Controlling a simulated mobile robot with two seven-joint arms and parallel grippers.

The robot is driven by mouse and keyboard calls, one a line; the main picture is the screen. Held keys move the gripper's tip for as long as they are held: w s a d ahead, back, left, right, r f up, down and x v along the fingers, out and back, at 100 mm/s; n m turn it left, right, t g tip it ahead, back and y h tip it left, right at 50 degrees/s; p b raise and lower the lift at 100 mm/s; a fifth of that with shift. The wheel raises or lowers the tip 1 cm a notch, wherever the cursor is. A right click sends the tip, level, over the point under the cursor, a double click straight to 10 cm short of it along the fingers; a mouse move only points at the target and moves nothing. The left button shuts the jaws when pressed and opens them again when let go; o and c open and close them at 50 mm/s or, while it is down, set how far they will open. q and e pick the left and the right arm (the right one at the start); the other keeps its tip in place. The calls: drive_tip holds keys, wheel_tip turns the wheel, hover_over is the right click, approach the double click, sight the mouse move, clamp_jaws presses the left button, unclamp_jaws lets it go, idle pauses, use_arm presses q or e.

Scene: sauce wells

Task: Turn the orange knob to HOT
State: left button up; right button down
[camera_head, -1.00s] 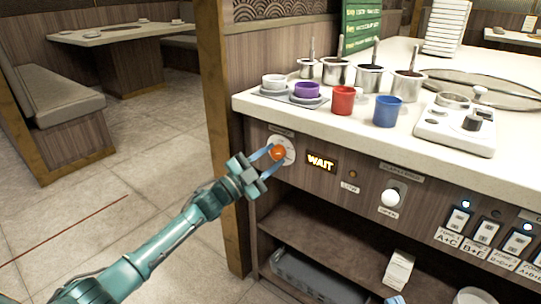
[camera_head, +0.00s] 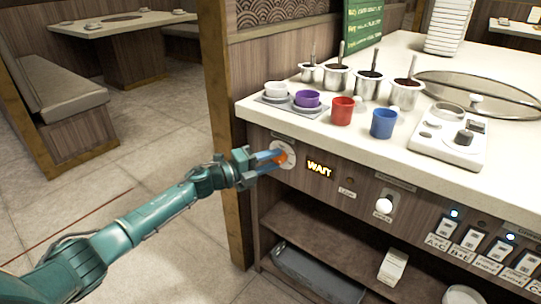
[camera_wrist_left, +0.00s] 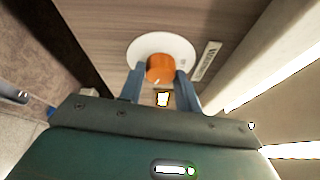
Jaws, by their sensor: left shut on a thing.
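The orange knob (camera_head: 281,158) sits on a round white dial plate (camera_head: 290,148) on the counter's wooden front panel. My left gripper (camera_head: 275,158) reaches it from the left and is shut on it. In the left wrist view the orange knob (camera_wrist_left: 160,68) is between the two blue fingers, with the white dial plate (camera_wrist_left: 150,45) behind it. A small light mark shows on the knob's lower edge there. The dial's lettering is too small to read. A lit sign (camera_head: 319,169) beside the dial reads WAIT. My right gripper is not in view.
A white knob (camera_head: 384,204) and several labelled switches (camera_head: 445,229) are further right on the panel. Above are purple (camera_head: 307,99), red (camera_head: 342,111) and blue (camera_head: 384,123) cups. An open shelf (camera_head: 330,238) lies below. The floor at left is clear.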

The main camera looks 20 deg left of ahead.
use_arm(q)
drive_tip(key=shift+r+m+p, duration=0.1)
drive_tip(key=shift+m+p, duration=0.45)
drive_tip(key=shift+m, duration=0.15)
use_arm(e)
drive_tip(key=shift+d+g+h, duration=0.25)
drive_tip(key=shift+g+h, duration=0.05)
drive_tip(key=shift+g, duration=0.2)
use_arm(q)
drive_tip(key=shift+g+y, duration=0.3)
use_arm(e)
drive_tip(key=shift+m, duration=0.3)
use_arm(q)
drive_tip(key=o, duration=1)
drive_tip(key=p+v, duration=0.2)
drive_tip(key=v, duration=1.1)
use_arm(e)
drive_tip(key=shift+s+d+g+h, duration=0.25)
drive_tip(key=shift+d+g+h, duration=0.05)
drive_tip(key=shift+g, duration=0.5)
